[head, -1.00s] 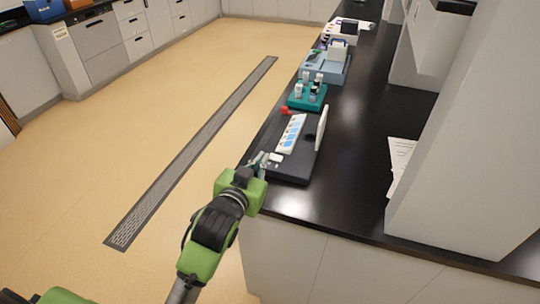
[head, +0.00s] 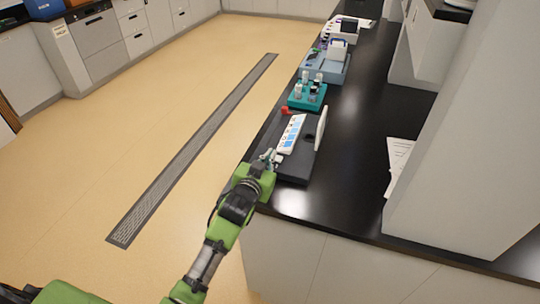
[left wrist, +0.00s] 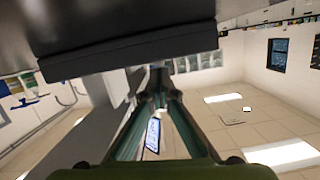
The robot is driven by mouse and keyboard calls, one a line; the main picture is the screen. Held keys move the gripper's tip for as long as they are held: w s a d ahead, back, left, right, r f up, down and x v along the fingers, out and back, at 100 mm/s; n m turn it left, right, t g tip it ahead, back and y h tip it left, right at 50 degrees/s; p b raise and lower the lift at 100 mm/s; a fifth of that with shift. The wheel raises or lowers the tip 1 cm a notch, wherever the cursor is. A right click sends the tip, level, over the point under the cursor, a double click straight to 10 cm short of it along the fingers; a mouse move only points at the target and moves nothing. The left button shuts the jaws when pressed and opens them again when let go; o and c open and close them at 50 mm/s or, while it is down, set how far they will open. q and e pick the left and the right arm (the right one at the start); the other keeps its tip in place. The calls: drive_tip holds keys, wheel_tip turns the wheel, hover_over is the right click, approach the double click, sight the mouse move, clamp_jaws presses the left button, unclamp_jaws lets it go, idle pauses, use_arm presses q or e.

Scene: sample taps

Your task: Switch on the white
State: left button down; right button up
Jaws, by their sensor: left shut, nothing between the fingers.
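A dark flat device (head: 295,171) lies near the left front corner of the black bench. It carries a tilted white-and-blue panel (head: 291,135), an upright white plate (head: 321,128) and a red part at its far end (head: 286,111). My left gripper (head: 270,157) is at the device's near left edge, close to the panel's near end. Its fingers are shut and empty; they also meet at the tip in the left wrist view (left wrist: 159,76), beneath a dark slab. The small white piece near the panel is mostly hidden by the fingertips; contact cannot be told. My right gripper is out of view.
A teal rack with vials (head: 307,97) and a blue-grey tray (head: 326,68) stand farther along the bench. Papers (head: 400,158) lie to the right, beside a tall grey-white cabinet (head: 465,150). Bare black bench top (head: 350,130) lies between.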

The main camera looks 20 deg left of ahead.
use_arm(q)
drive_tip(key=shift+f, duration=0.1)
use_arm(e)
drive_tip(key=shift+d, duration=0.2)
use_arm(q)
drive_tip(key=shift+a+f+n, duration=0.1)
drive_tip(key=shift+f+n, duration=0.2)
drive_tip(key=shift+f, duration=0.05)
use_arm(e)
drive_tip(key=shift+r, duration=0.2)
